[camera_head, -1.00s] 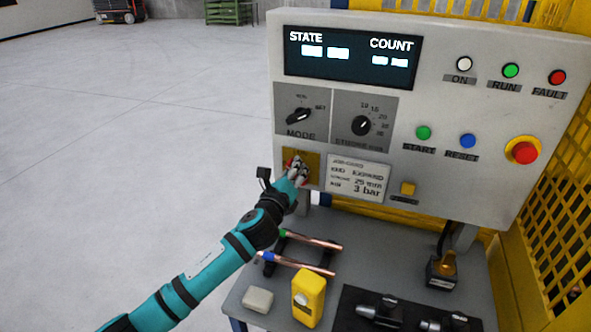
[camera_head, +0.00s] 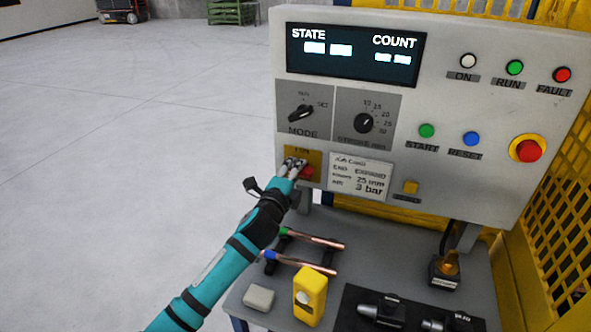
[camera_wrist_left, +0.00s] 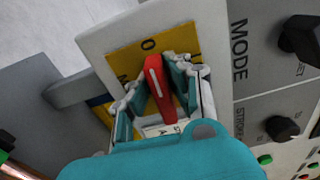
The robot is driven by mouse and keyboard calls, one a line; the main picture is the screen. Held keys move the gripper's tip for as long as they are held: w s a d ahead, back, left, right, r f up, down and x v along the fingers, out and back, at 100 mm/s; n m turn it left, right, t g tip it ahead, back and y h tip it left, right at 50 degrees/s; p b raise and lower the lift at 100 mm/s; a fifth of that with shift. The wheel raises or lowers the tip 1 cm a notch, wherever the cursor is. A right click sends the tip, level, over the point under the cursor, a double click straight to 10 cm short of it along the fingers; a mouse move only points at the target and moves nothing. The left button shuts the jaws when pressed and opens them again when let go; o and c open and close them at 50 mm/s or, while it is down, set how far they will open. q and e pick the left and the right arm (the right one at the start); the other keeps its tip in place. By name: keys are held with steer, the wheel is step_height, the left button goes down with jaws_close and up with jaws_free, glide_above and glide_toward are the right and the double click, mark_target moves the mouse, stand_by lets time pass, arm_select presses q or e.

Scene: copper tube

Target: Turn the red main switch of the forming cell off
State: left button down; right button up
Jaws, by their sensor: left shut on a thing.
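The red main switch (camera_head: 307,172) sits on a yellow plate (camera_head: 317,158) at the lower left of the grey control panel. My left gripper (camera_head: 293,167) is at the switch and partly covers it in the head view. In the left wrist view the red handle (camera_wrist_left: 159,92) lies between the two fingers of my left gripper (camera_wrist_left: 160,88), which is shut on it. One end of the handle, with a white line, points close to the "O" mark on the yellow plate (camera_wrist_left: 181,42). The other mark is mostly hidden by a finger. My right gripper is not in view.
The mode knob (camera_head: 301,113) and stroke knob (camera_head: 364,123) are just above the switch. A job card (camera_head: 359,178) is to its right. Below, a table holds copper tubes (camera_head: 312,238) on a rack, a yellow device (camera_head: 310,295) and a grey block (camera_head: 258,297). The floor at left is clear.

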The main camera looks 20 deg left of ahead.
arm_select(q)
steer(key=shift+f+n, duration=0.1)
steer(key=shift+n, duration=0.3)
steer(key=c, duration=1.3)
jaws_free()
steer(key=shift+a, duration=0.1)
steer(key=s, duration=1.2)
steer(key=shift+a, duration=0.2)
steer(key=shift+s+f, duration=0.1)
